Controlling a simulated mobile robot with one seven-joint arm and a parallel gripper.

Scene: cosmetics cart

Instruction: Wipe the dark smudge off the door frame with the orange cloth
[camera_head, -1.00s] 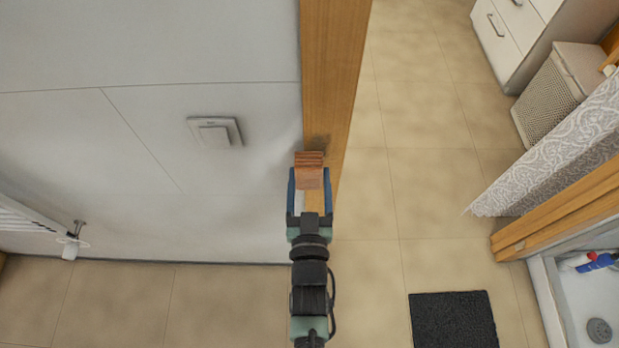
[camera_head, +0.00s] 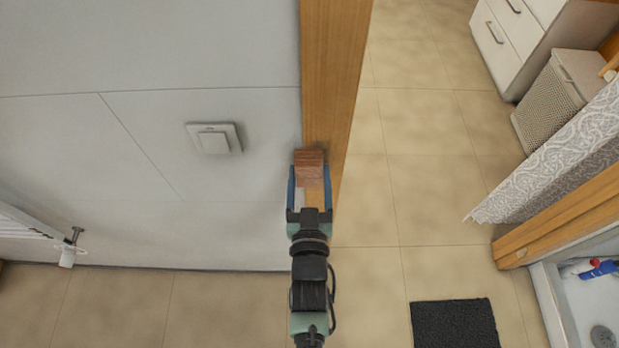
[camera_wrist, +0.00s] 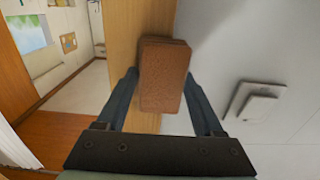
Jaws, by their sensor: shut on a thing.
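The orange cloth (camera_head: 310,164) is a folded, brownish-orange block between the fingers of my gripper (camera_head: 309,180). My gripper is shut on it, and the cloth also shows in the wrist view (camera_wrist: 164,75) between the two blue fingers. The wooden door frame (camera_head: 332,75) runs up the middle of the head view. The cloth is at the frame's face near its left edge, beside the wall; I cannot tell whether it touches the wood. No dark smudge can be made out clearly; the cloth and gripper cover that part of the frame.
A light switch (camera_head: 213,139) sits on the white wall (camera_head: 150,50) left of the frame. Tiled floor (camera_head: 415,190) is open on the right. A dark mat (camera_head: 454,324), a patterned curtain (camera_head: 560,160), and a wicker basket (camera_head: 548,104) are farther right.

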